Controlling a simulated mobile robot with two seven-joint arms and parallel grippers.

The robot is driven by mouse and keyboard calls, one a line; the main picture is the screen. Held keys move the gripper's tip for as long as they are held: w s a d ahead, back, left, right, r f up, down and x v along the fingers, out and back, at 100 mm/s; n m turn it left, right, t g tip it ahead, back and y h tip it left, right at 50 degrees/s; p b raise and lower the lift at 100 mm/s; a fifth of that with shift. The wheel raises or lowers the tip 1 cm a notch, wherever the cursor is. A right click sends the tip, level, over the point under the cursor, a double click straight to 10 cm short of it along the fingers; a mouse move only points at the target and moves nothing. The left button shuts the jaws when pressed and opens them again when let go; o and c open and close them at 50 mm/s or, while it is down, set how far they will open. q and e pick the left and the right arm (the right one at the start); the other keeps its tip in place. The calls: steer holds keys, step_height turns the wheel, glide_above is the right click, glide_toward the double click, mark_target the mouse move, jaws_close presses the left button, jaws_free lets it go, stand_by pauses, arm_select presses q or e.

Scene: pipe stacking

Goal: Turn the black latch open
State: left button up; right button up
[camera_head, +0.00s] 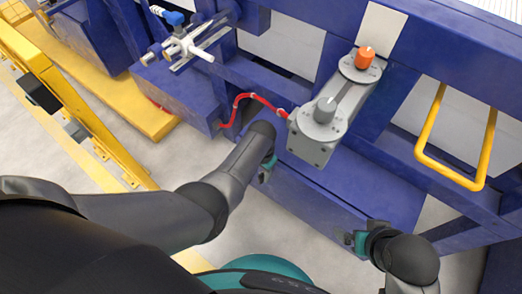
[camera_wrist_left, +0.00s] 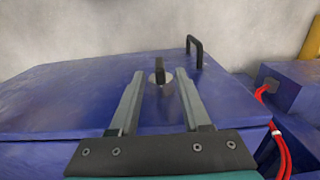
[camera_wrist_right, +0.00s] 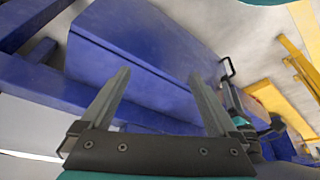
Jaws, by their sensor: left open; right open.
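The black latch (camera_wrist_left: 159,69) stands upright on a round grey base on the lid of a blue box (camera_wrist_left: 80,90) in the left wrist view. My left gripper (camera_wrist_left: 160,88) is open and empty, with its two fingers either side of the latch in that picture. Whether they touch it or how far off it is, I cannot tell. In the head view the latch does not show clearly; my left gripper (camera_head: 267,168) is partly hidden by its wrist. My right gripper (camera_wrist_right: 158,76) is open and empty over the blue structure, away from the latch.
A black handle (camera_wrist_left: 196,47) stands on the lid behind the latch. A red cable (camera_wrist_left: 279,135) runs at the right of the box. In the head view a grey unit with an orange knob (camera_head: 365,57) and a yellow bar handle (camera_head: 425,130) sit on the blue frame.

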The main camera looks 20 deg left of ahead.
mark_target(261, 176)
arm_select(q)
step_height(261, 176, up, 4)
steer(key=p, duration=0.2)
steer(key=shift+p, duration=0.4)
step_height(261, 176, up, 7)
steer(key=p, duration=0.5)
arm_select(e)
steer(key=s+d+f+g, duration=0.1)
steer(key=s+f, duration=0.2)
steer(key=f, duration=0.5)
steer(key=s+d+f+g, duration=0.1)
steer(key=s+d+f, duration=0.1)
steer(key=f, duration=0.6)
steer(key=shift+s+d+h, duration=0.15)
steer(key=shift+s+h, duration=0.15)
steer(key=shift+s, duration=0.6)
arm_select(q)
steer(key=shift+s, duration=0.1)
